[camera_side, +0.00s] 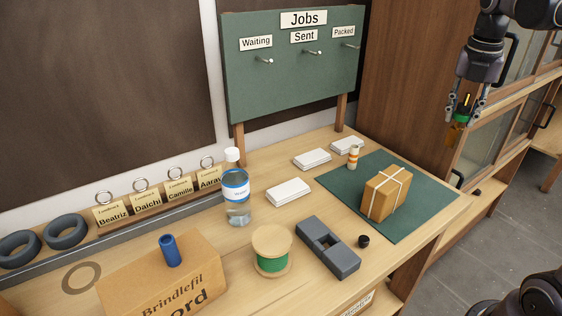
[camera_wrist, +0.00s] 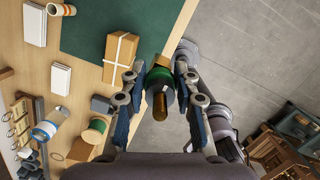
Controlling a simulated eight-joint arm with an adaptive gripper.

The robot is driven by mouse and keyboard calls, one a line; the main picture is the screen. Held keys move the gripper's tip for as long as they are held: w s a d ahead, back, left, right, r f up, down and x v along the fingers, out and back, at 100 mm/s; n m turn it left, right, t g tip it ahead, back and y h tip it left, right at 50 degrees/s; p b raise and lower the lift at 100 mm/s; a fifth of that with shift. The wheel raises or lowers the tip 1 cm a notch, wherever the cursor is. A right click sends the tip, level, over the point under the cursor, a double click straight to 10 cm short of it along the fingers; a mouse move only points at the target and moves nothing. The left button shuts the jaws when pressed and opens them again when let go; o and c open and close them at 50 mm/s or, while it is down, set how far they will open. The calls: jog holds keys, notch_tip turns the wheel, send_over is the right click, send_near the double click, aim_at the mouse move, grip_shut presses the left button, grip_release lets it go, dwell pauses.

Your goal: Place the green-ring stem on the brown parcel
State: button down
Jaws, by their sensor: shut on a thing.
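The green-ring stem (camera_side: 453,133) is amber-brown with a green band and hangs from my gripper (camera_side: 465,106). In the wrist view the stem (camera_wrist: 160,100) sits between the two fingers of my gripper (camera_wrist: 160,76), which is shut on it. The brown parcel (camera_side: 380,199), a box tied with white string, rests on the dark green mat (camera_side: 408,222). In the side view my gripper is above and right of the parcel, in the air. In the wrist view the parcel (camera_wrist: 117,62) lies left of the stem, apart from it.
An orange-and-white stem (camera_side: 353,158) stands beside the parcel. A grey slotted block (camera_side: 345,262), a small black cap (camera_side: 363,241), a green spool (camera_side: 272,262), a bottle (camera_side: 238,210) and a cardboard box (camera_side: 195,275) stand on the bench. The parcel's top looks clear.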

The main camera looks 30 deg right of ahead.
jog(key=shift+w+a+f, duration=1.3)
jog(key=shift+w+f, duration=0.1)
jog(key=shift+f, duration=0.4)
jog(key=shift+w+a+f, duration=1.35)
jog(key=shift+f, duration=0.5)
jog(key=shift+w+a+f, duration=1.3)
jog(key=shift+w+f, duration=0.1)
jog(key=shift+f, duration=0.4)
jog(key=shift+f, duration=0.1)
jog(key=c, duration=1)
grip_release()
jog(key=shift+f, duration=0.1)
